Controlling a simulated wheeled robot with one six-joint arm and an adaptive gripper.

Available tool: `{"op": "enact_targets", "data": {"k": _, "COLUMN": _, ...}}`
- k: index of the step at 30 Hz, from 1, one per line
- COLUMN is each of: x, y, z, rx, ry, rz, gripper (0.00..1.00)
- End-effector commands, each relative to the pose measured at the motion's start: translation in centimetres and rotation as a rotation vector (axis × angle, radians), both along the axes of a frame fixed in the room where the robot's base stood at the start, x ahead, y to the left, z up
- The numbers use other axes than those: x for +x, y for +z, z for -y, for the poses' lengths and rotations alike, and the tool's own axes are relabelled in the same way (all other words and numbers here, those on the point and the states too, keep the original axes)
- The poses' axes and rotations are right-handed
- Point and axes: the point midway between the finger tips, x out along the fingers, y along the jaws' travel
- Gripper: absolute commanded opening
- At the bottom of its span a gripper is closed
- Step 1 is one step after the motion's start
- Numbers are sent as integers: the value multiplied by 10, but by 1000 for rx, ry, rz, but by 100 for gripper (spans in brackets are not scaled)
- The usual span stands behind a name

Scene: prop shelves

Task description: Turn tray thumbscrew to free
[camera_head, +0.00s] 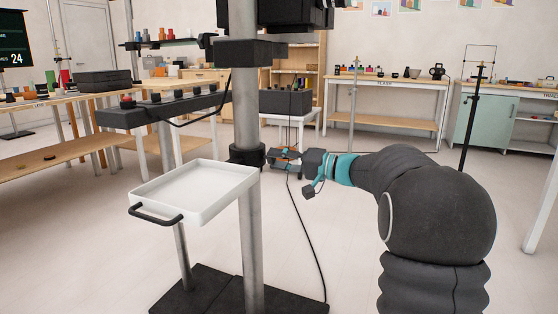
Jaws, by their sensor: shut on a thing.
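The white tray (200,186) is empty and has a black handle on its front left edge. It is held out from a grey metal pole. A black collar (247,154) sits around the pole just above the tray's back corner. My gripper (275,156) reaches in from the right, level with the collar. Its jaws are shut on the tray thumbscrew at the collar's right side. The thumbscrew is small and mostly hidden by the fingers, so its turn angle cannot be made out.
The pole (250,240) rises from a black base plate (205,290) on the floor. A black cable (305,225) hangs down behind my gripper. A long dark bar (165,108) with knobs is left of the pole.

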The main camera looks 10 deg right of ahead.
Motion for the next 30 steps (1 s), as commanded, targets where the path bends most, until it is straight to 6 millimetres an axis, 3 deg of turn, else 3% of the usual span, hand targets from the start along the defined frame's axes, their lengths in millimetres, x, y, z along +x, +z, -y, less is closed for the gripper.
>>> {"op": "enact_targets", "data": {"k": 12, "x": 0, "y": 0, "z": 0, "rx": -4, "ry": 0, "rz": 4, "gripper": 0}}
{"op": "enact_targets", "data": {"k": 13, "x": 0, "y": 0, "z": 0, "rx": -4, "ry": 0, "rz": 4, "gripper": 40}}
{"op": "enact_targets", "data": {"k": 15, "x": 0, "y": 0, "z": 0, "rx": -4, "ry": 0, "rz": 4, "gripper": 58}}
{"op": "enact_targets", "data": {"k": 25, "x": -1, "y": 0, "z": 1, "rx": -3, "ry": 0, "rz": 4, "gripper": 58}}
{"op": "enact_targets", "data": {"k": 30, "x": -9, "y": 0, "z": 14, "rx": -4, "ry": -4, "rz": 5, "gripper": 58}}
